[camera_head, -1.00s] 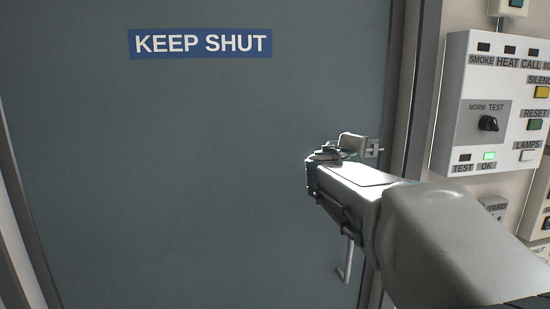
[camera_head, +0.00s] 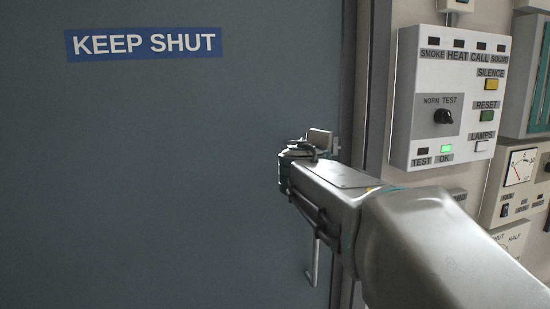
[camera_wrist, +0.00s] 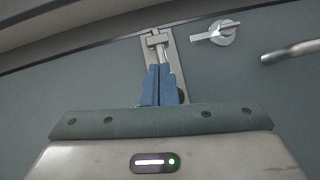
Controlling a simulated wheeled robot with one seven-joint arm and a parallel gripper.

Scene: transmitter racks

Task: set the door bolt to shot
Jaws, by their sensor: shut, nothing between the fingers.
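The grey door (camera_head: 180,170) fills the left of the head view. The door bolt (camera_wrist: 157,40) shows in the wrist view as a narrow metal plate with a bracket at its top, near the door's edge. In the head view only part of the bolt (camera_head: 322,138) shows above my arm. My gripper (camera_wrist: 159,70) has blue fingers, shut together and empty, with their tips over the bolt's plate below the bracket. The fingers cover the lower plate, and I cannot tell whether they touch it. In the head view my gripper (camera_head: 297,150) is mostly hidden by my wrist.
A turn knob (camera_wrist: 217,33) and a bent lever handle (camera_wrist: 290,51) are on the door beside the bolt; the handle also hangs below my wrist in the head view (camera_head: 315,262). An alarm panel (camera_head: 450,95) and other boxes are on the wall at right.

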